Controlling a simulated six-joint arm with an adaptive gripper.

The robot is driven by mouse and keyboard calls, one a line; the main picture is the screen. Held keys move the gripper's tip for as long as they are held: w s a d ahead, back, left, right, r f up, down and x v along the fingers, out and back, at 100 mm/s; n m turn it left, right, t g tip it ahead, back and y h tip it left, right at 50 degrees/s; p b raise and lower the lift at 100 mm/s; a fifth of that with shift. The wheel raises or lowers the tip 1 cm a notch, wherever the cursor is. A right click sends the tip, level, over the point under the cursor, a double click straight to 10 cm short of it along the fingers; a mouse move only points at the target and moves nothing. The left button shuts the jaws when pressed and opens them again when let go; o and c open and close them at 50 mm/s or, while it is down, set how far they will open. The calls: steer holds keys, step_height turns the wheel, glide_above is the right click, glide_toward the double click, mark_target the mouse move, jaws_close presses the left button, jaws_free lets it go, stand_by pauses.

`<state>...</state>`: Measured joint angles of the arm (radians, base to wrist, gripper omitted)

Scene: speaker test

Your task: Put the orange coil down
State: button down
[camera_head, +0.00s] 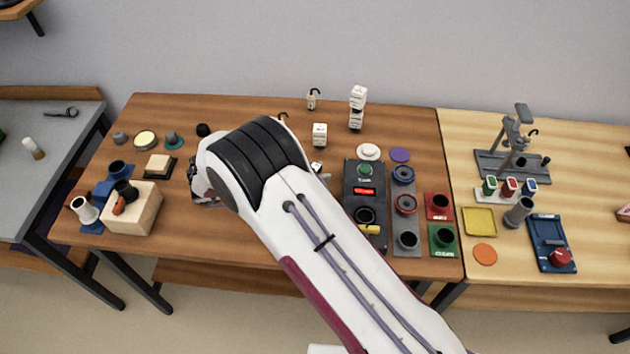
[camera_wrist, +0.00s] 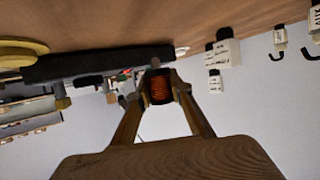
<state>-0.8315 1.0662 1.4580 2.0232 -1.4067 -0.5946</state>
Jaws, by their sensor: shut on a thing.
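The orange coil (camera_wrist: 160,90) shows in the wrist view, with dark ends and orange windings between them. My gripper (camera_wrist: 157,93) is shut on it, with one fingertip on each side. The wrist view is tilted, with the wooden tabletop along its top. The coil appears held off the tabletop, but its exact height cannot be told. In the head view my own arm covers the middle of the brown table (camera_head: 165,113) and hides the gripper's fingers and the coil.
Right of my arm stand a dark control box (camera_head: 377,178) with a red display, a grey strip (camera_head: 405,223) with round sockets, and red (camera_head: 439,205) and green (camera_head: 443,240) socket blocks. White labelled blocks (camera_head: 320,135) stand behind. A wooden block (camera_head: 145,212) stands front left.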

steer(key=shift+f, duration=0.1)
steer(key=shift+f, duration=1.75)
steer(key=c, duration=1.8)
jaws_free()
steer(key=shift+f, duration=0.1)
steer(key=shift+o, duration=0.2)
steer(key=v, duration=1.2)
